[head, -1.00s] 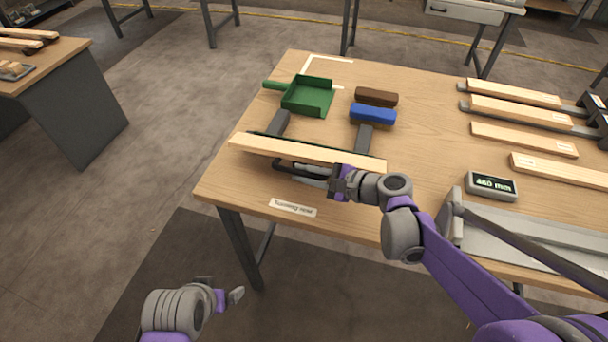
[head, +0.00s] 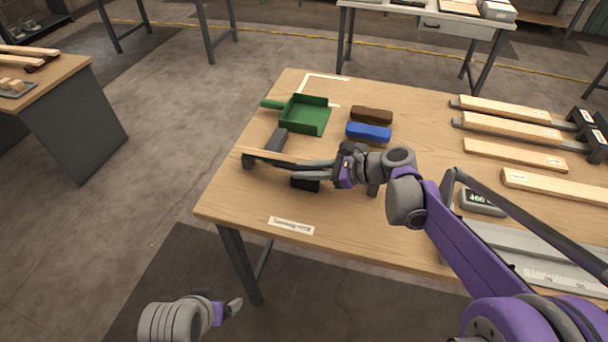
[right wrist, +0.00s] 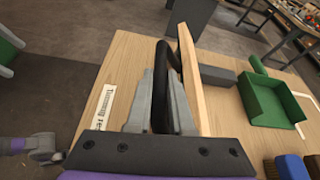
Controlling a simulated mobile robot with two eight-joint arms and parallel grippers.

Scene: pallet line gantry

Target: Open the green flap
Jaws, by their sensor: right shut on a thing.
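I cannot make out a clear green flap. A green dustpan (head: 306,115) lies at the table's far left; it also shows in the right wrist view (right wrist: 272,102). A green shape (right wrist: 8,42) is cut off at that view's left edge; I cannot tell what it is. My right gripper (head: 305,172) is shut on a black handle (right wrist: 160,85) beside a long wooden strip (right wrist: 192,75), which also shows in the head view (head: 262,155). My left gripper (head: 224,306) hangs empty in front of the table, its fingers apart.
A grey block (head: 278,140) stands beyond the wooden strip. Blue (head: 368,131) and brown (head: 371,115) brushes lie right of the dustpan. A paper label (head: 291,226) is near the front edge. Wooden slats (head: 515,153) and a display (head: 482,203) occupy the right side.

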